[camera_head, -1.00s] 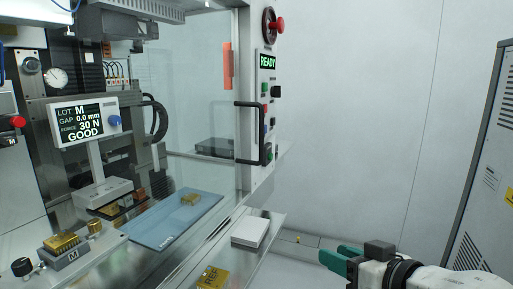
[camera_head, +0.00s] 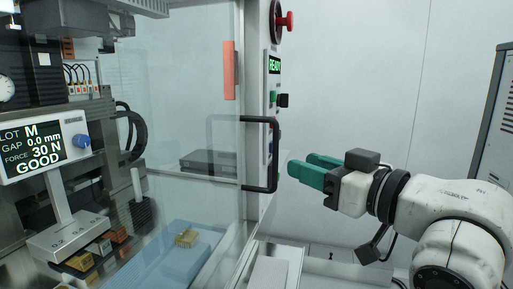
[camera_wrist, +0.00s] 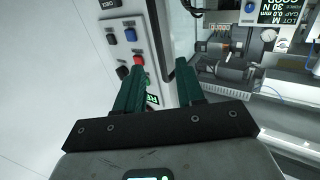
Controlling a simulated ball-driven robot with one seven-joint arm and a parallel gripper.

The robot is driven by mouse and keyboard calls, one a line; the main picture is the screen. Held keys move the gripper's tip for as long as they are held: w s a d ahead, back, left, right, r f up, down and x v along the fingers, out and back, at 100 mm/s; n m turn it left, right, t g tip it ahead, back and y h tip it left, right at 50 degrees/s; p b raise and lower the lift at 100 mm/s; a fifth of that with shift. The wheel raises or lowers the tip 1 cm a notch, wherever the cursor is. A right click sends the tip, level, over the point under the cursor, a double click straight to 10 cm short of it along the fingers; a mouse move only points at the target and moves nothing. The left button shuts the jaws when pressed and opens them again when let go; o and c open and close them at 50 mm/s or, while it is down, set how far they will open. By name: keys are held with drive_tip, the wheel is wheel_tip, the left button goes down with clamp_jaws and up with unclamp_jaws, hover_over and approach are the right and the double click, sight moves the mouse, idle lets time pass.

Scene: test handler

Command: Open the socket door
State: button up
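The clear door (camera_head: 205,90) stands shut across the front of the machine in the head view. Its black bar handle (camera_head: 274,155) is upright near the door's right edge. My gripper (camera_head: 304,172), with green fingers, is just right of the handle and apart from it, pointing at it. In the wrist view my gripper (camera_wrist: 160,80) is open, with a gap between the two fingers. Nothing is held.
A control panel (camera_head: 274,100) with a READY display and a red knob (camera_head: 287,22) is right of the door. A white block (camera_head: 268,272) lies low in front. A grey cabinet (camera_head: 495,120) stands at the far right.

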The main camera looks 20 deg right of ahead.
sight(277, 155)
drive_tip(key=p+x, duration=0.1)
drive_tip(key=x, duration=0.9)
drive_tip(key=shift+w+a+p, duration=0.15)
drive_tip(key=shift+w+p, duration=0.1)
drive_tip(key=shift+p, duration=0.15)
clamp_jaws()
